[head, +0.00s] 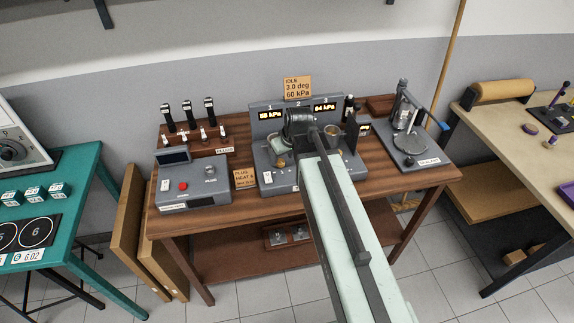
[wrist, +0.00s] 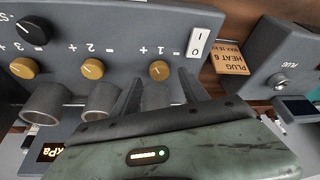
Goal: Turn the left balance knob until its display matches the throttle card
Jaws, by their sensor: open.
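The grey balance unit (head: 268,180) stands on the wooden bench. Its left display (head: 270,115) seems to read 68 kPa, though the digits are small. The throttle card (head: 297,87) above reads IDLE, 3.0 deg, 60 kPa. The left balance knob (wrist: 158,69), gold and marked 1, is the rightmost gold knob in the inverted wrist view. My gripper (wrist: 160,77) is open, with a finger to either side of this knob; I cannot tell whether they touch it. In the head view my arm covers part of the unit.
Gold knobs 2 (wrist: 92,69) and 3 (wrist: 22,67) sit beside it, with a black knob (wrist: 33,31) near knob 3. A white rocker switch (wrist: 200,43) is close to knob 1. A plug-heat card (head: 244,178) and a plug box (head: 195,184) stand left of the unit.

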